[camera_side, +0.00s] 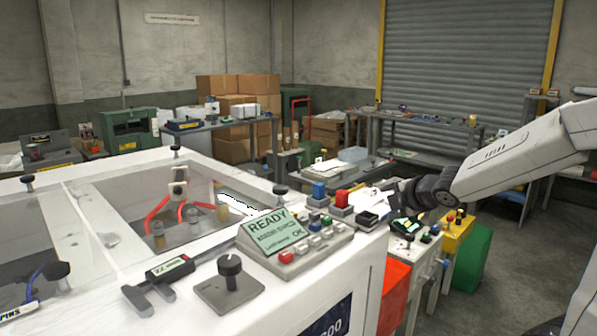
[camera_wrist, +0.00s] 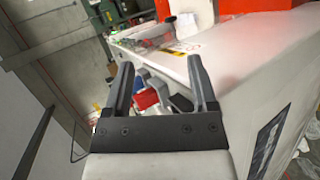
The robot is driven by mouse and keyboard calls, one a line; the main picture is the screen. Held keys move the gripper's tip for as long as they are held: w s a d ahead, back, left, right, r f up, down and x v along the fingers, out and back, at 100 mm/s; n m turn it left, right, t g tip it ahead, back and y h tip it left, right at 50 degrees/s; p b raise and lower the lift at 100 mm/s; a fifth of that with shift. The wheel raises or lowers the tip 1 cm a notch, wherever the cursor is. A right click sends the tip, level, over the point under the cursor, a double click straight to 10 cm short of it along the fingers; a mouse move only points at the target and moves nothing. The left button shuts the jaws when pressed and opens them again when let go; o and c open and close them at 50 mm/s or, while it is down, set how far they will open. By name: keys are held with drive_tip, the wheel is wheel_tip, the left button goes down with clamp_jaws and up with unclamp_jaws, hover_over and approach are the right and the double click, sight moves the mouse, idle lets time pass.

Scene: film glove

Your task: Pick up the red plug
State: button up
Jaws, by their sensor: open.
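The red plug (camera_side: 342,198) is a small red block on a pale base at the right end of the white machine top, beside a blue block (camera_side: 319,190). In the wrist view the red plug (camera_wrist: 147,98) shows low between the two dark fingers, nearer the left one. My gripper (camera_wrist: 161,62) is open, and nothing is clasped in it. In the side view my arm reaches in from the right and its end is just right of the red plug. The fingertips are hard to make out there.
A grey console (camera_side: 295,240) with a READY screen and buttons stands just left of the plug. A black block (camera_side: 367,219) is close by in front. A dial box (camera_side: 229,285) and a handled tool (camera_side: 158,284) lie further left. Right of the machine is a yellow-and-green unit (camera_side: 458,240).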

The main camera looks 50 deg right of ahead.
sight(341, 191)
drive_tip(key=w+a+r+n+t+y, duration=0.1)
drive_tip(key=n, duration=0.4)
drive_tip(key=w+a+r+n+y, duration=0.1)
drive_tip(key=a+n, duration=0.1)
drive_tip(key=n, duration=0.3)
drive_tip(key=w+a+r+n+t+y, duration=0.1)
drive_tip(key=n, duration=0.4)
drive_tip(key=shift+a+r+n+t, duration=0.1)
drive_tip(key=shift+a+n+t, duration=0.15)
drive_tip(key=shift+n+t, duration=0.05)
drive_tip(key=n, duration=0.2)
drive_tip(key=a+n+y, duration=0.1)
drive_tip(key=n, duration=0.1)
drive_tip(key=a+n, duration=0.1)
drive_tip(key=n, duration=0.1)
drive_tip(key=shift+w+a+r+y, duration=0.15)
drive_tip(key=shift+w+r+y, duration=0.15)
drive_tip(key=shift+w+r, duration=0.05)
drive_tip(key=shift+w, duration=0.1)
drive_tip(key=shift+x, duration=1.2)
drive_tip(key=shift+w+f, duration=0.1)
drive_tip(key=shift+x, duration=2.5)
drive_tip(key=shift+c, duration=0.2)
clamp_jaws()
